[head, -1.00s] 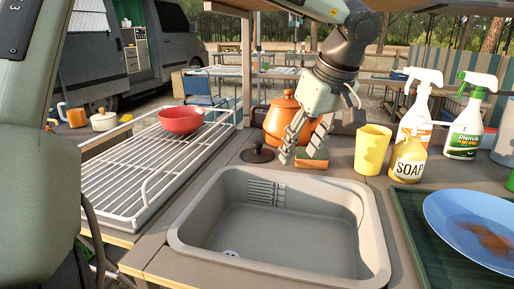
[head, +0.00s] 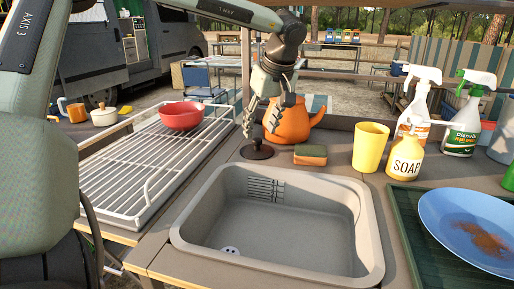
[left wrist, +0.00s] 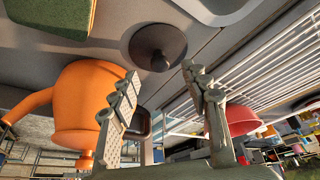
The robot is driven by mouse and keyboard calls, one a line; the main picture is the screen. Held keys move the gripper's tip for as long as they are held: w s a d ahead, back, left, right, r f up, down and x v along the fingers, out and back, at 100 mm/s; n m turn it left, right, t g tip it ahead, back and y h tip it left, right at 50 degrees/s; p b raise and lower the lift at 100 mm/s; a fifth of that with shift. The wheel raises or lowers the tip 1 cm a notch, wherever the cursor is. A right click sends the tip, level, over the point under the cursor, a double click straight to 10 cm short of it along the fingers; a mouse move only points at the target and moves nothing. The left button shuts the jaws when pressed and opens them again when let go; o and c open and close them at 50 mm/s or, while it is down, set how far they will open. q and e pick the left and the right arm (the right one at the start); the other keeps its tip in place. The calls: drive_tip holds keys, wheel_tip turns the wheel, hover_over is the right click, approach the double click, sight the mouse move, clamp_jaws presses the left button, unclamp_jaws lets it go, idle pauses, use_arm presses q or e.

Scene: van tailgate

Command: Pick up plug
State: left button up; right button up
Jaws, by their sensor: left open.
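The plug (head: 257,151) is a dark round disc with a short knob, lying on the counter behind the sink's back left corner. It also shows in the left wrist view (left wrist: 157,46), just beyond my fingertips. My left gripper (head: 263,130) is open and points down above the plug, with its fingers apart on either side of the knob as seen from the head. In the left wrist view the gripper (left wrist: 160,75) holds nothing and the plug looks clear of both fingers. My right gripper is not in view.
An orange pot (head: 290,122) stands close behind and right of the plug. A sponge (head: 310,154), yellow cup (head: 370,147) and soap bottle (head: 406,158) are to the right. The empty sink (head: 280,237) is in front. A white rack (head: 150,165) with a red bowl (head: 181,116) is left.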

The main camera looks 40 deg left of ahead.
sight(258, 139)
use_arm(q)
drive_tip(key=x, duration=0.4)
drive_tip(key=shift+f, duration=0.15)
drive_tip(key=shift+c, duration=0.5)
clamp_jaws()
